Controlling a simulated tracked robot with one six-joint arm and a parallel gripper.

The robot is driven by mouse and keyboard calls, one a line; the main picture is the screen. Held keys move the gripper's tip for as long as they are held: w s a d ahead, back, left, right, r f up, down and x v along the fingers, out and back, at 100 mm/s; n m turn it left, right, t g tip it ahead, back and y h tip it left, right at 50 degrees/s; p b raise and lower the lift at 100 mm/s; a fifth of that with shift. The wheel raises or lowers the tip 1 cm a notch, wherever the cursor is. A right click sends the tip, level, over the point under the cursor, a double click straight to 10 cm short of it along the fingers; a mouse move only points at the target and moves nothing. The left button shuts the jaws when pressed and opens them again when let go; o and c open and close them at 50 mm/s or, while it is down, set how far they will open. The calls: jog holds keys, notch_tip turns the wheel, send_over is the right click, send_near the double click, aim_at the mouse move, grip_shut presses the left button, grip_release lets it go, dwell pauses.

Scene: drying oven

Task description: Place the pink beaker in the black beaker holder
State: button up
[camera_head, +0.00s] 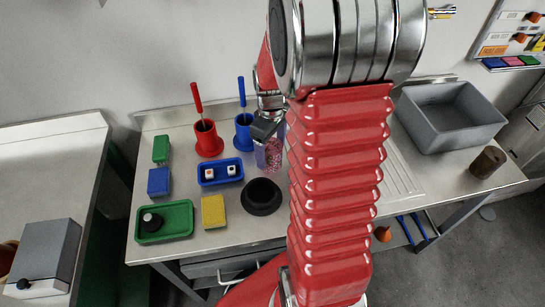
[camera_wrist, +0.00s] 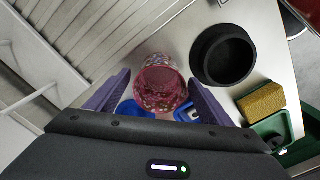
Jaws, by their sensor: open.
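The pink beaker (camera_head: 270,157) stands on the metal bench, speckled and see-through, partly hidden by my gripper and arm in the head view. The wrist view shows the beaker (camera_wrist: 160,86) between the two purple fingers, with a gap visible on the right side. My gripper (camera_head: 268,137) is open around or just above the beaker; I cannot tell how deep the fingers reach. The round black beaker holder (camera_head: 262,197) sits empty on the bench, in front of the beaker. It also shows in the wrist view (camera_wrist: 222,56), right of the beaker.
Red (camera_head: 208,140) and blue (camera_head: 243,133) holders with upright tools stand behind. A blue tray (camera_head: 221,178), yellow block (camera_head: 213,211) and green tray (camera_head: 165,233) lie left of the black holder. A grey bin (camera_head: 452,118) stands right.

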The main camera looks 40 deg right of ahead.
jog(key=shift+c, duration=0.7)
jog(key=c, duration=1.2)
jog(key=shift+r, duration=0.3)
notch_tip(320, 180, up, 9)
jog(key=shift+r, duration=0.15)
jog(key=shift+r, duration=0.1)
dwell(0.6)
